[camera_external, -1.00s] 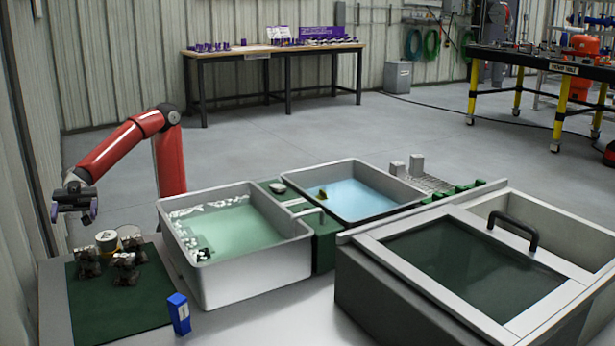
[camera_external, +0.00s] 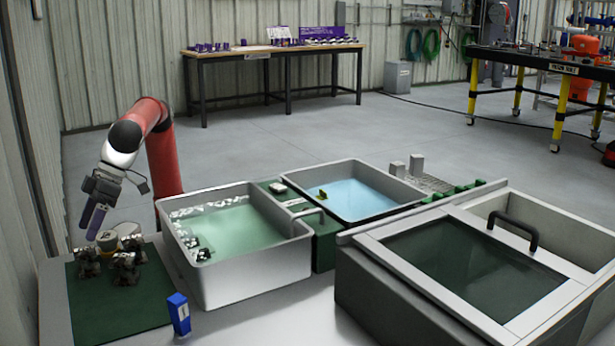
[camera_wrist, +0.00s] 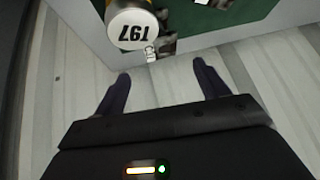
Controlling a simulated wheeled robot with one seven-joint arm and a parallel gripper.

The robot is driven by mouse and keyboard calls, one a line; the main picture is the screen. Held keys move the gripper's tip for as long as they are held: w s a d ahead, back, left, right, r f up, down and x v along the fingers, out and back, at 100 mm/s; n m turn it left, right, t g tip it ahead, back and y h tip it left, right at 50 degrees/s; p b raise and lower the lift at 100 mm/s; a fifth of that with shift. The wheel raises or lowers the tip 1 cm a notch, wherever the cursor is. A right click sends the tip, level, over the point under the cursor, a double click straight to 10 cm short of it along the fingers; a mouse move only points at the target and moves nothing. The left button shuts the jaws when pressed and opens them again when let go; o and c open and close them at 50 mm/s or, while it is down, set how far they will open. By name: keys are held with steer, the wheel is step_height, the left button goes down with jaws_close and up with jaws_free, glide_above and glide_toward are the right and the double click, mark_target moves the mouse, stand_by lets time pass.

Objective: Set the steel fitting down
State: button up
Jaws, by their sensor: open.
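Several dark, shiny steel fittings stand on the green mat (camera_external: 150,312) at the left: one at the left (camera_external: 86,263), one in front (camera_external: 125,270), and one behind (camera_external: 133,243). I cannot tell which is the task's fitting. My gripper (camera_external: 94,224) is above the mat's back left part, close to the fittings, with its fingers pointing down. In the wrist view my gripper (camera_wrist: 160,86) is open, with nothing between its fingers. Part of the mat (camera_wrist: 235,12) shows at the top there, with small metal parts partly cut off.
A blue bottle (camera_external: 179,314) stands right of the mat. A green-liquid basin (camera_external: 245,285), a blue-liquid basin (camera_external: 375,212) and a lidded tank (camera_external: 385,300) fill the right.

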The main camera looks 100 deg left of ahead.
mark_target(106, 248)
steer(key=a+y, duration=0.1)
steer(key=w+a+y, duration=0.1)
steer(key=a, duration=0.1)
steer(key=w+a+f+m+y, duration=0.1)
steer(key=shift+w+a, duration=0.25)
steer(key=shift+a, duration=0.05)
steer(key=shift+a+f, duration=0.1)
steer(key=shift+f, duration=0.1)
steer(key=x, duration=0.7)
steer(key=shift+w+f+b, duration=0.1)
steer(key=shift+f+b, duration=0.1)
steer(key=shift+b, duration=0.15)
steer(key=shift+r, duration=0.1)
steer(key=c, duration=1.2)
steer(key=shift+c, duration=0.2)
